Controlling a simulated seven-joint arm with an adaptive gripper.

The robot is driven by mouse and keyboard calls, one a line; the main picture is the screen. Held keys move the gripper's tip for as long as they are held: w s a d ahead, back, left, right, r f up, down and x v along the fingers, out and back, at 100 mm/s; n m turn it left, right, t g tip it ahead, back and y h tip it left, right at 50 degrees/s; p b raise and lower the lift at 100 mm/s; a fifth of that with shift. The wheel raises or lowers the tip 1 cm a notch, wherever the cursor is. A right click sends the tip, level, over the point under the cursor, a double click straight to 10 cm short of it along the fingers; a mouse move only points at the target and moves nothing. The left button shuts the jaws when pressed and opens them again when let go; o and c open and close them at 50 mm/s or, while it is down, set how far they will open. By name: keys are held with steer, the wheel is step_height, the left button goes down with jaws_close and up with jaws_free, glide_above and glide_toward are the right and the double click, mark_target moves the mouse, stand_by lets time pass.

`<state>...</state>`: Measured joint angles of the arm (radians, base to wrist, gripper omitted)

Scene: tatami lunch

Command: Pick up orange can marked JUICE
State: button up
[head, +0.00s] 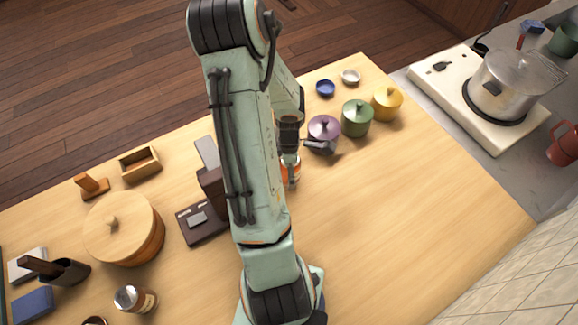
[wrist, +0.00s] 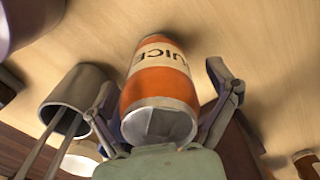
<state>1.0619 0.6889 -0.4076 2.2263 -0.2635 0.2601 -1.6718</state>
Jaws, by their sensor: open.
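The orange can marked JUICE (wrist: 160,75) fills the middle of the wrist view, its label upside down and its silver end toward the camera. My gripper (wrist: 163,78) is open, with one finger on each side of the can; a gap shows beside the right finger, and I cannot tell whether the left one touches. In the head view the can (head: 291,172) stands on the table, mostly hidden behind my arm and gripper.
A purple lidded pot (head: 323,134) stands close to the right of my gripper, with green (head: 356,117) and yellow (head: 387,101) pots beyond. A metal cup (wrist: 75,92) holding sticks is left of the can in the wrist view. The table's right front is clear.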

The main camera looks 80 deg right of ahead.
steer(key=shift+f, duration=0.25)
steer(key=c, duration=0.8)
steer(key=shift+r, duration=0.1)
